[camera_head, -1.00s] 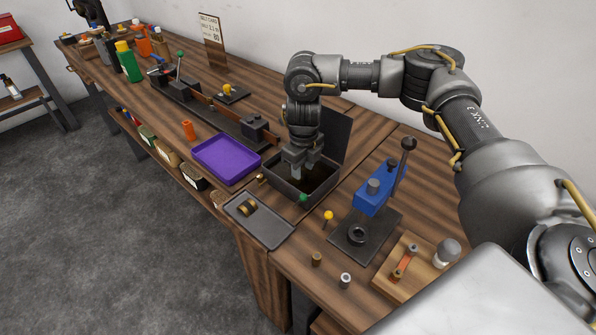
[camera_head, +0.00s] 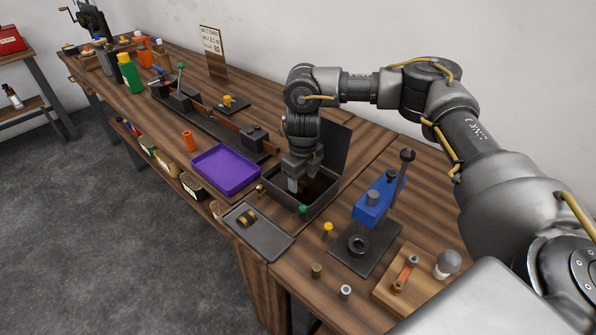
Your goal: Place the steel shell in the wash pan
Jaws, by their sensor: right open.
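The wash pan (camera_head: 322,205) looks to be the dark open box with its lid raised at the back, near the middle of the bench. My right gripper (camera_head: 302,181) points down into the pan's opening, with its fingers apart and nothing visible between them. The pan's floor is dark and partly hidden by the gripper, so I cannot tell whether a steel shell lies inside. A small silver hollow cylinder (camera_head: 345,292) stands at the bench's front edge; I cannot tell if it is the steel shell. My left gripper is out of view.
A purple tray (camera_head: 226,190) and a grey tray (camera_head: 277,241) holding a brass-coloured part lie left and in front of the pan. A blue lever press (camera_head: 376,200) stands to its right. A wooden block (camera_head: 410,287) with parts is near right. Bottles stand far left.

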